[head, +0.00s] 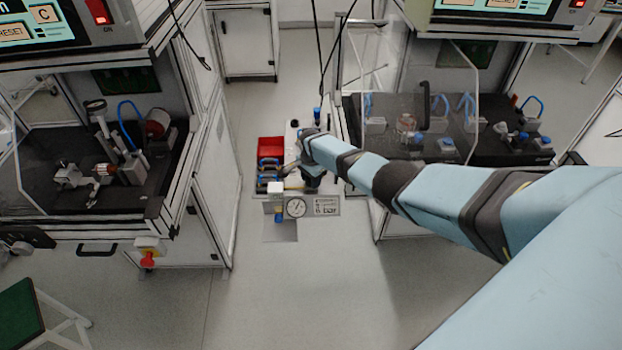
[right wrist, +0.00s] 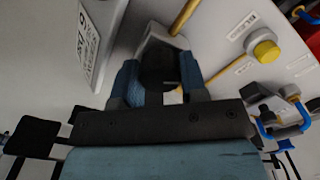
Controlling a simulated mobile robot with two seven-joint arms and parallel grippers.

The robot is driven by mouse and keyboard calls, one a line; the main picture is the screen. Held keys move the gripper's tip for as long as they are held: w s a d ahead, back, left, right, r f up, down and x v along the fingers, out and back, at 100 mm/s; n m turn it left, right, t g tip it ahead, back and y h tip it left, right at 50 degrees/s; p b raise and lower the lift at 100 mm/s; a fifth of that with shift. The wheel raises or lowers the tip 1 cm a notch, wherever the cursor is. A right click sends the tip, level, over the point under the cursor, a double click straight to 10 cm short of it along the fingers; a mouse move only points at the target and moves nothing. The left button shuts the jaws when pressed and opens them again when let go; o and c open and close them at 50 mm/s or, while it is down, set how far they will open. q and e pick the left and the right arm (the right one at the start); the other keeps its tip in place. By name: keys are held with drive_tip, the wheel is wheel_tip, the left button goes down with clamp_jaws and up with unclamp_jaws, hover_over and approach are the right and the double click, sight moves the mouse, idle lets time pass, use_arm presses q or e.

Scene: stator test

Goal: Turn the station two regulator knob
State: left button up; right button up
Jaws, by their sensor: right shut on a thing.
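The right arm reaches to a small white station between the two enclosed benches. In the head view, my wrist hides most of this grip. Which station number this is cannot be read. My left gripper is out of view.
A yellow round button (right wrist: 265,50) and blue-and-yellow tubing lie beside the gripper. The floor in front is clear.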

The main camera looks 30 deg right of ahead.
drive_tip(key=o, duration=0.9)
drive_tip(key=shift+d, duration=0.1)
wheel_tip(320, 180, up, 7)
drive_tip(key=p, duration=0.2)
drive_tip(key=shift+f+p, duration=0.2)
drive_tip(key=shift+p, duration=0.15)
drive_tip(key=shift+r, duration=3.65)
drive_tip(key=shift+f, duration=0.1)
